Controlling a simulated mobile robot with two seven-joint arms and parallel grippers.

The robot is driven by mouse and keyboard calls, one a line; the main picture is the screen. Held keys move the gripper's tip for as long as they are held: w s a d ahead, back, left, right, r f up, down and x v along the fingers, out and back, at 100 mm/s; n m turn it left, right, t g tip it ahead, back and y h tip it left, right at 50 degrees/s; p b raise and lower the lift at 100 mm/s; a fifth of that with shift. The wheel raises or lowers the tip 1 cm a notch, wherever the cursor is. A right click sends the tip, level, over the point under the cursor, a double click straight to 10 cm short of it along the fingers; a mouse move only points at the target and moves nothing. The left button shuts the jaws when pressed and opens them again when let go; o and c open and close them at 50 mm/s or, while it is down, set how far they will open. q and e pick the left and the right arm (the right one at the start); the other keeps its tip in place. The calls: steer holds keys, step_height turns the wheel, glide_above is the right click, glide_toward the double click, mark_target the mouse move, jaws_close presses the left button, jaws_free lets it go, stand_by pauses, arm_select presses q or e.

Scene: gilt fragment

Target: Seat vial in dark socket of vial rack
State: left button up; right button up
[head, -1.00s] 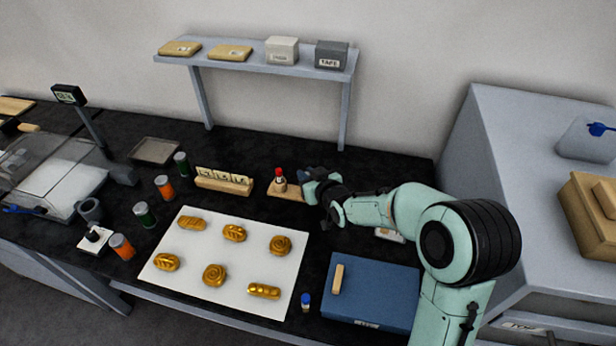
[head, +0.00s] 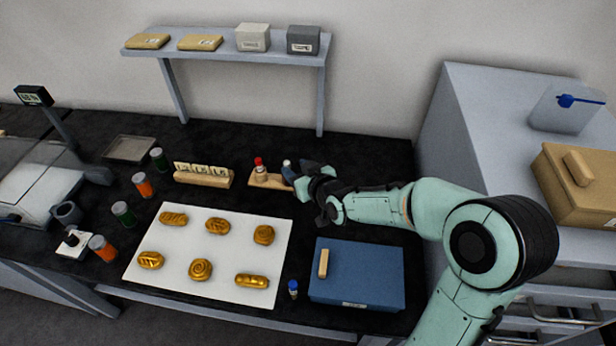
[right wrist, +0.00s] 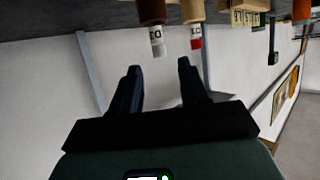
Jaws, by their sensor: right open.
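The wooden vial rack (head: 262,182) stands on the black counter behind the tray of pastries. A red-capped vial (head: 259,164) stands upright in its light socket, which shows in the right wrist view (right wrist: 192,10). A pale-capped vial (head: 287,165) stands at the rack's right end; in the right wrist view this vial (right wrist: 157,42) sits upright in the dark brown socket (right wrist: 152,11). My right gripper (right wrist: 160,72) is open, its fingers pointing toward the two vials, with nothing visible between the fingertips. In the head view its fingers partly hide the rack's right end. My left gripper is out of view.
A wooden block with tags (head: 204,180) stands left of the rack. A white sheet with pastries (head: 183,262), a blue-capped vial (head: 293,289) and a blue box (head: 375,270) lie in front. A shelf (head: 230,60) stands behind.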

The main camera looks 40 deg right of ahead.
steer(key=v, duration=0.6)
steer(key=shift+s, duration=0.1)
stand_by(0.5)
